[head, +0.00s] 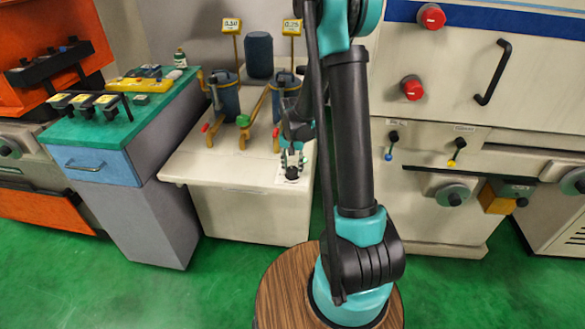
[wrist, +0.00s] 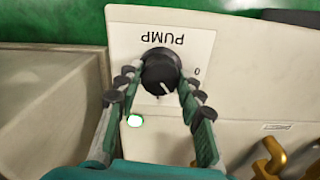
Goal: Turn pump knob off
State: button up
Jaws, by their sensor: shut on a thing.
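The black pump knob (wrist: 160,72) sits on a white plate labelled PUMP (wrist: 180,40), which appears upside down in the wrist view. A "0" mark is on the plate to the right of the knob, and the knob's white pointer line slants toward the lower right. My gripper (wrist: 158,80) has its two fingers on either side of the knob, shut on it. In the head view the knob (head: 292,173) shows at the front right of the white bench, with my gripper (head: 291,160) just over it.
Brass pipe fittings (wrist: 270,160) stand to the lower right in the wrist view. The white bench (head: 240,172) also holds blue canisters (head: 226,95) and valves behind the knob. A green-topped cabinet (head: 110,125) stands to the left.

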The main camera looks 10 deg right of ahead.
aim_at(293, 169)
jog(key=n, duration=0.5)
jog(key=shift+n, duration=0.3)
jog(key=n, duration=0.4)
jog(key=shift+n, duration=0.4)
jog(key=o, duration=1.2)
jog(key=shift+c, duration=0.2)
notch_tip(293, 169, up, 12)
jog(key=s+d+f+m+t, duration=0.1)
jog(key=s+d+m+t, duration=0.1)
jog(key=s, duration=0.9)
jog(key=s+d+f+m+t, duration=0.2)
jog(key=s+m, duration=0.1)
jog(key=s, duration=0.8)
jog(key=shift+d+f, duration=0.2)
